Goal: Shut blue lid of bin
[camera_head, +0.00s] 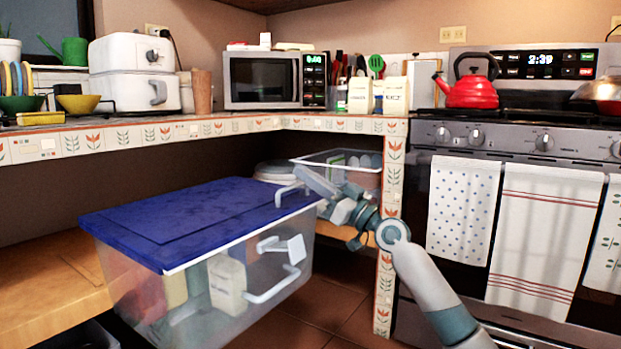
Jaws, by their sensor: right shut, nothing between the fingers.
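The clear plastic bin (130,287) stands at the left centre, with several items showing through its walls. Its blue lid (190,218) lies flat across the top, and I see no clear gap along the near edges. A white latch (283,246) sticks out from the bin's right side, above a white handle (275,285). My right gripper (312,182) is at the lid's right end, shut and empty. I cannot tell whether it touches the lid or the bin. My left gripper is not in view.
A wooden shelf (40,285) lies left of the bin, under the tiled counter (190,132). A smaller clear container (345,160) stands behind my right gripper. The stove (520,150) with hanging towels is at the right. Bare floor (310,322) shows in front.

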